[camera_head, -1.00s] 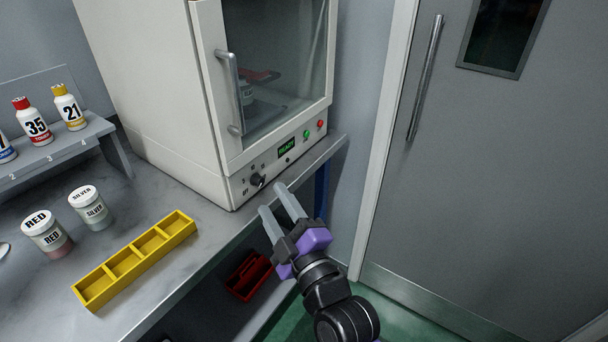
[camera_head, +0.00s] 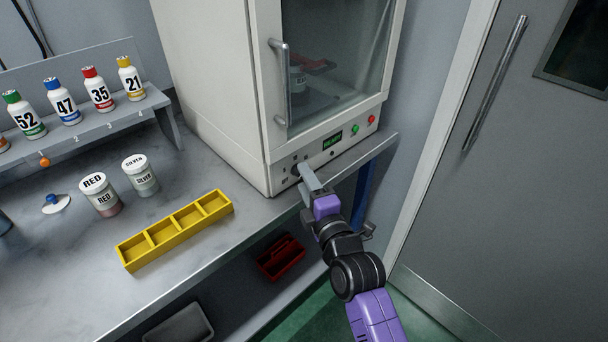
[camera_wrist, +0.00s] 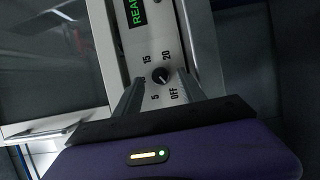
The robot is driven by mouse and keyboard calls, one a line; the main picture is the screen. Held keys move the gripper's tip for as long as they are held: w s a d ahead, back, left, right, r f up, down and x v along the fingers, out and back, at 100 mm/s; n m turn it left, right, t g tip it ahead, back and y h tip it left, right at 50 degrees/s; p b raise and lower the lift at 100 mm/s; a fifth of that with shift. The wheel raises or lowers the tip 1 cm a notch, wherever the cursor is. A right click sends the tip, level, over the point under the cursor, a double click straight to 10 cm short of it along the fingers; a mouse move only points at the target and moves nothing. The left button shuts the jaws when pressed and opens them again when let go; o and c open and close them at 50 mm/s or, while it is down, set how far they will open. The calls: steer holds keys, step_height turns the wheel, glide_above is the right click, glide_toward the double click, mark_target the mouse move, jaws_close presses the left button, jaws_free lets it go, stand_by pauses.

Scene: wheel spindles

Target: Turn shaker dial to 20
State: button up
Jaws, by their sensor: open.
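The shaker is a white cabinet (camera_head: 215,95) with a glass door, standing on the bench. Its small black dial (camera_wrist: 160,75) shows in the wrist view, with marks 5, 15, 20 and OFF around it; I cannot read clearly which mark it points to. My gripper (camera_wrist: 159,86) is open, with one finger on either side of the dial; contact is not clear. In the head view my gripper (camera_head: 306,180) is at the lower panel and hides the dial. A green display (camera_head: 332,141) sits on the panel and reads READY in the wrist view.
Green and red buttons (camera_head: 371,119) are right of the display. A yellow divided tray (camera_head: 176,232), RED jar (camera_head: 100,196) and SILVER jar (camera_head: 140,176) stand on the bench. Numbered bottles (camera_head: 98,90) line a shelf. A grey door (camera_head: 540,190) is at right.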

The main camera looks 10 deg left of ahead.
steer(key=shift+w+a, duration=0.4)
steer(key=shift+w, duration=0.2)
steer(key=shift+c, duration=0.5)
jaws_close()
